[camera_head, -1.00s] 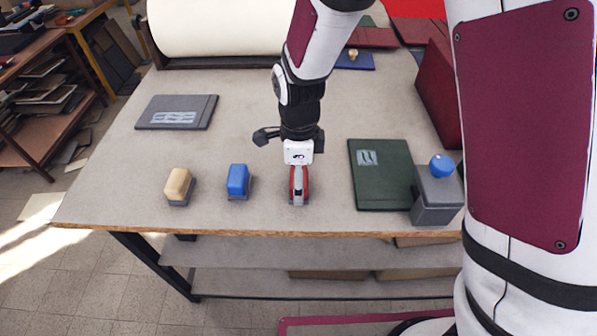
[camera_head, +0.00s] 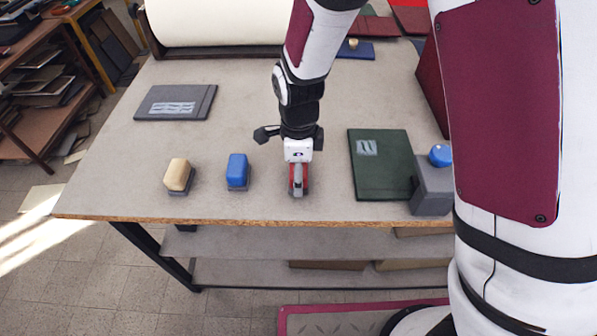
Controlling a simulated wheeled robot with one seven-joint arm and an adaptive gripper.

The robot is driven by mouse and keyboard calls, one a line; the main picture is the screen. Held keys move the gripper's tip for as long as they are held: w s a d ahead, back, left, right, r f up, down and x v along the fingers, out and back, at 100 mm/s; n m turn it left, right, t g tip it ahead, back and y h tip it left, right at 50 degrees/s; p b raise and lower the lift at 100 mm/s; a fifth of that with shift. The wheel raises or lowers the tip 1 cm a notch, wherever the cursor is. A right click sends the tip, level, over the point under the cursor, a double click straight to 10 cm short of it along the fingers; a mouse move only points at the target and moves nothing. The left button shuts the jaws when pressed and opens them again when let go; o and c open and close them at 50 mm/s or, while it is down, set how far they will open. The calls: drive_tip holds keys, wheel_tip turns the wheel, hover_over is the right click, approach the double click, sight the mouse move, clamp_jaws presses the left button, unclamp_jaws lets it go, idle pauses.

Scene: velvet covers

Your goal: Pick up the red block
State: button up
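The red block (camera_head: 304,181) stands on the grey table near its front edge, in line with a blue and a cream block to its left. My gripper (camera_head: 298,184) points down over it, and a grey finger covers the middle of its near face. Red shows on both sides of that finger. The far finger is hidden, so I cannot tell whether the fingers press on the block. The block appears to rest on the table.
To the left are the blue block (camera_head: 238,171) and the cream block (camera_head: 178,176). To the right lie a dark green book (camera_head: 380,170) and a grey block with a blue knob (camera_head: 432,188). A grey book (camera_head: 175,102) lies at the back left. The table's middle left is clear.

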drive_tip(key=shift+r, duration=0.45)
wheel_tip(320, 180, up, 3)
drive_tip(key=s+d+p, duration=0.2)
drive_tip(key=s, duration=0.5)
drive_tip(key=s+d+r+p, duration=0.1)
drive_tip(key=s+d+p, duration=0.1)
drive_tip(key=s, duration=0.6)
drive_tip(key=shift+s+d, duration=0.2)
drive_tip(key=shift+d, duration=0.05)
